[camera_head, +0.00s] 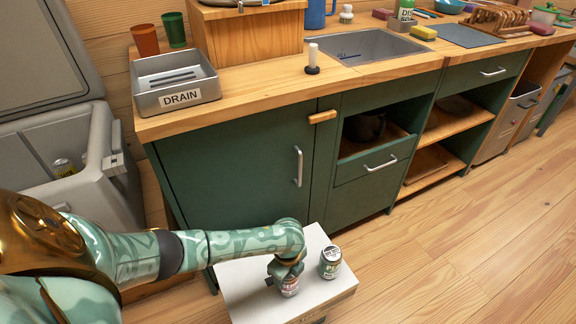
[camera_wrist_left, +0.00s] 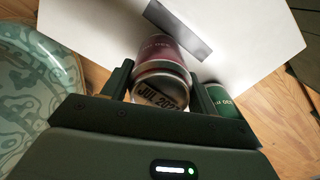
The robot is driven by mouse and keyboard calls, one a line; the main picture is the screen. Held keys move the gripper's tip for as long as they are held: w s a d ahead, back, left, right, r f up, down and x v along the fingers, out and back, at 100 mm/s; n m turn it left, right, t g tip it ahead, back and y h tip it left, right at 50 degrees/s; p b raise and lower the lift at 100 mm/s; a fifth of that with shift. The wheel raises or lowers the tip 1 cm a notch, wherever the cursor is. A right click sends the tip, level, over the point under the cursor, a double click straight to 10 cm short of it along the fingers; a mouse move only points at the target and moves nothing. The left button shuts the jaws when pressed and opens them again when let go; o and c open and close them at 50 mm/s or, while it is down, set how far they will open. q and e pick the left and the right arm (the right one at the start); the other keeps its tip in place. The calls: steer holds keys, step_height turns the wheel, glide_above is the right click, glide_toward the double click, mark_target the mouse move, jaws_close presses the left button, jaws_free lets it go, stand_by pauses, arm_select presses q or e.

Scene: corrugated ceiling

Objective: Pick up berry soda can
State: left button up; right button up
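The berry-coloured soda can (camera_head: 290,287) stands on, or just over, a white box-like surface (camera_head: 245,290) at the bottom of the head view. My left gripper (camera_head: 284,268) points down around its top. In the left wrist view the dark red can (camera_wrist_left: 166,58) lies between my two fingers (camera_wrist_left: 162,78), its near end printed with a date. The fingers are close against both sides; I cannot tell whether they press on it. A second, green can (camera_head: 330,262) stands just to the right; it also shows in the left wrist view (camera_wrist_left: 222,100). My right gripper is not in view.
The green cabinet (camera_head: 235,165) with its wooden counter stands behind the white surface. An open grey cooler (camera_head: 80,165) is at the left with a can (camera_head: 64,167) inside. The drain tray (camera_head: 175,80) sits on the counter. Wooden floor is clear at the right.

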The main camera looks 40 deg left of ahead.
arm_select(q)
steer(key=shift+c, duration=0.7)
steer(key=shift+r, duration=0.1)
